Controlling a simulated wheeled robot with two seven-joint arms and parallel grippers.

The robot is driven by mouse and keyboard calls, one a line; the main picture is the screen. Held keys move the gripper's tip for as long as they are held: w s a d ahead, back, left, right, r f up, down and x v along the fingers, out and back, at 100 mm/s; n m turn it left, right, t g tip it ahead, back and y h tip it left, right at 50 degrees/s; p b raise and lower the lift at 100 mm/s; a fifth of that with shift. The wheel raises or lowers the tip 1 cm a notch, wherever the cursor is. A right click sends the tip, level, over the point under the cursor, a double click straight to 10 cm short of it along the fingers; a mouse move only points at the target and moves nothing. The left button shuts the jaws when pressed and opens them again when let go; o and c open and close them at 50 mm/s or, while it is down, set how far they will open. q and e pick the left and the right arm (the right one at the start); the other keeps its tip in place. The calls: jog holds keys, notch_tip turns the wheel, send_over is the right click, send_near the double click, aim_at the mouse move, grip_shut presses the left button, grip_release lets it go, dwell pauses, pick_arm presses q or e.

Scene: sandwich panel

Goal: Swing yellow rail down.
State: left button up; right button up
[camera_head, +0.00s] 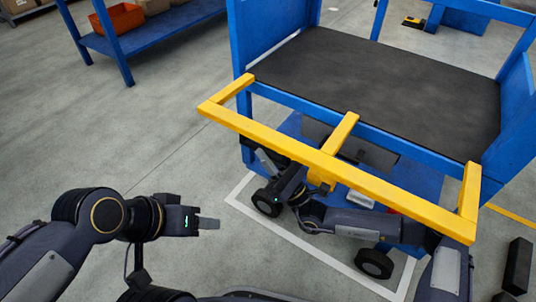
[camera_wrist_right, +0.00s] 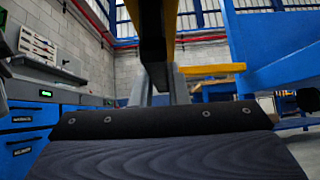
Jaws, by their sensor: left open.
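The yellow rail (camera_head: 290,148) is a rectangular frame on the near side of a blue cart (camera_head: 242,40). It juts out towards me, about level with the cart's black top (camera_head: 380,80), with a short middle bar. My right arm reaches in below the rail; its gripper is largely hidden there in the head view. In the right wrist view, the grey fingers of my right gripper (camera_wrist_right: 160,90) stand either side of a dark, yellow-edged bar (camera_wrist_right: 152,35). I cannot tell whether they grip it. My left gripper (camera_head: 208,223) is open and empty, left of the cart and apart from the rail.
The cart has wheels (camera_head: 374,264) and a blue lower shelf. White floor lines (camera_head: 310,250) run around it. A blue rack (camera_head: 150,38) with an orange bin (camera_head: 118,20) stands at the back left. The floor between rack and cart is clear. A dark block (camera_head: 517,266) shows at lower right.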

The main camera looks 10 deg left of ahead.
aim_at(273, 155)
grip_shut()
jog(key=r+p, duration=0.1)
jog(key=p, duration=0.1)
jog(key=r+p, duration=0.1)
jog(key=p, duration=0.1)
jog(key=r+p, duration=0.2)
jog(key=shift+s+p, duration=0.25)
jog(key=shift+p, duration=0.05)
jog(key=shift+f, duration=0.2)
jog(key=shift+a, duration=0.1)
jog(key=o, duration=0.6)
grip_release()
jog(key=v, duration=0.8)
jog(key=shift+p, duration=0.4)
